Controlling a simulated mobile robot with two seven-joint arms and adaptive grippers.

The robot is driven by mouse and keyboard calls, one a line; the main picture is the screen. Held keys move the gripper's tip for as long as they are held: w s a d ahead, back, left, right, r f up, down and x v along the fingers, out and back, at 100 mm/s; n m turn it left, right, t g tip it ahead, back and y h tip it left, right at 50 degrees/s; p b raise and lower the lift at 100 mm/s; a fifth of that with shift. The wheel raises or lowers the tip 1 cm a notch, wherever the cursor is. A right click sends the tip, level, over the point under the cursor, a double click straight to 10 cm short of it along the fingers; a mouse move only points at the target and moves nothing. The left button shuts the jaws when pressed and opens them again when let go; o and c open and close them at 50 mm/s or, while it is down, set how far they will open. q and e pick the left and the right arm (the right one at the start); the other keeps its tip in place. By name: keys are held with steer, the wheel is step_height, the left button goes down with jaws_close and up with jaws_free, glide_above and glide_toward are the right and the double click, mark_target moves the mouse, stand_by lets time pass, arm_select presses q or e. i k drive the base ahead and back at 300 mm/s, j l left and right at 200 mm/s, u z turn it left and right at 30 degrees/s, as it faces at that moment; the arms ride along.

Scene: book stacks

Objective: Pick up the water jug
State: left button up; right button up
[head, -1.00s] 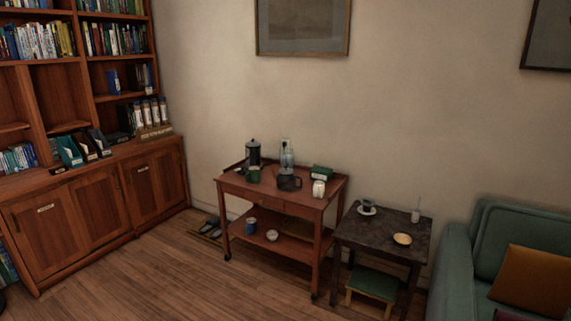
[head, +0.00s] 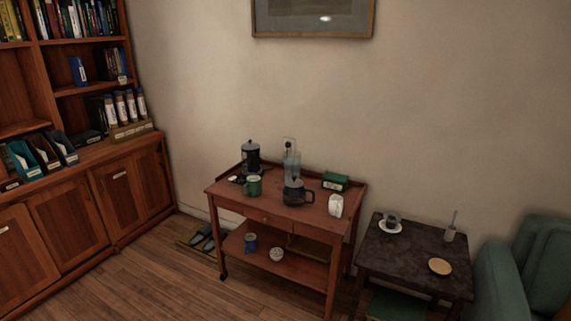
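A tall clear vessel (head: 291,166), which looks like the water jug, stands upright near the back of the wooden trolley's top (head: 232,200). A dark, squat pot with a handle (head: 296,193) stands in front of it and hides its lower part. A black press-type pot (head: 251,156) and a green mug (head: 254,186) are to its left. A green box (head: 335,181) and a white item (head: 336,205) are to its right. Neither of my grippers is in view.
A dark side table (head: 413,256) with a cup on a saucer (head: 391,224) stands right of the trolley, before a green armchair (head: 505,280). A bookcase (head: 130,195) lines the left. Wooden floor (head: 190,285) lies open in front of the trolley.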

mark_target(291, 158)
steer(key=i+j, duration=0.15)
steer(key=i, duration=0.3)
steer(key=i+j, duration=0.15)
steer(key=i, duration=0.3)
steer(key=i+j, duration=0.2)
steer(key=i, duration=0.2)
